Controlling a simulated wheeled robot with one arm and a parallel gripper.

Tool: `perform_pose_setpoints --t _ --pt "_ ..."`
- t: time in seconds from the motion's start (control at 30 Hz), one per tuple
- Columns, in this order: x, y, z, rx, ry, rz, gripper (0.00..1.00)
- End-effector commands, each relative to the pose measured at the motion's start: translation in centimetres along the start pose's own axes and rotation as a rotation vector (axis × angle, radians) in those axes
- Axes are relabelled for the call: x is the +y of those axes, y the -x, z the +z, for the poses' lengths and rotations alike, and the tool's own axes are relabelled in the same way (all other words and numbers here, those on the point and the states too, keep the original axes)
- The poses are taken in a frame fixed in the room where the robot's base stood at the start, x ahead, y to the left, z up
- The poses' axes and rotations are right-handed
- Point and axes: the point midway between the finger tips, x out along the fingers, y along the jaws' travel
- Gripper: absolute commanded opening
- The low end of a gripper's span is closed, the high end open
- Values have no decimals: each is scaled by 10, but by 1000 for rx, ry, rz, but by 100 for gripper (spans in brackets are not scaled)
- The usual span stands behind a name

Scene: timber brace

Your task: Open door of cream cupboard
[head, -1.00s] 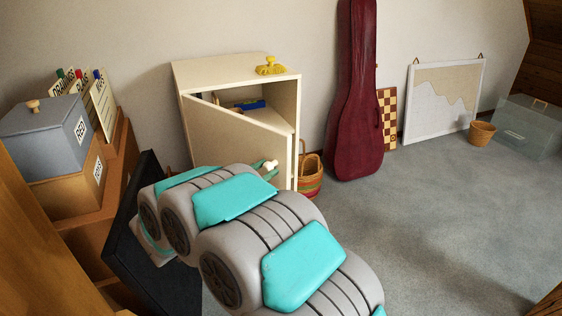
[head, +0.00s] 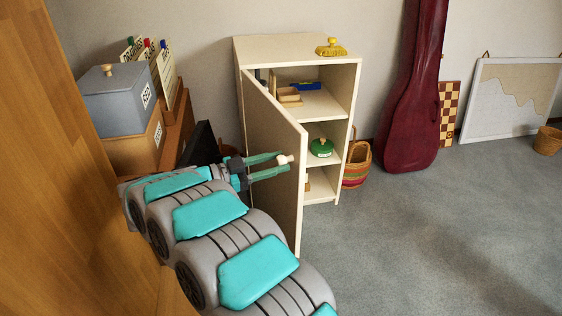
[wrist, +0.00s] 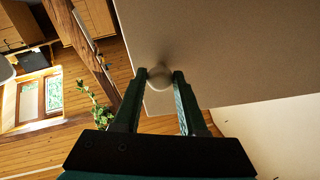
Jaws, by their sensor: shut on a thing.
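The cream cupboard (head: 296,48) stands against the wall in the head view. Its door (head: 270,135) is hinged at the left and stands well open, swung out toward me. Shelves with a few things on them show inside. The door's pale round knob (head: 284,159) is near the free edge. My gripper (head: 283,165) is shut on the knob, with a green finger on each side. In the wrist view the knob (wrist: 160,77) sits between the fingertips, against the door's flat face (wrist: 210,45).
A yellow-handled brush (head: 331,48) lies on the cupboard top. A green round object (head: 321,148) is on a shelf. A striped basket (head: 356,165) and a red instrument case (head: 411,100) stand to the right. Grey boxes (head: 120,100) stand left. Carpet at right is clear.

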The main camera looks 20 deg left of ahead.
Motion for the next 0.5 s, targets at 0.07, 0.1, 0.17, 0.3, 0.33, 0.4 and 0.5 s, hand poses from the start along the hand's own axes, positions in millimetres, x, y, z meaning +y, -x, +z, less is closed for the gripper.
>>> perform_pose_setpoints --t 0.07,0.1,0.17,0.3,0.33,0.4,0.5 --pt "1 1 1 2 3 7 0" --pt "1 1 1 2 3 7 0" --pt "1 1 1 2 3 8 0" --pt "1 1 1 2 3 8 0" --pt "1 1 1 2 3 8 0" --pt "1 1 1 1 3 7 0" --pt "1 1 1 1 2 7 50"
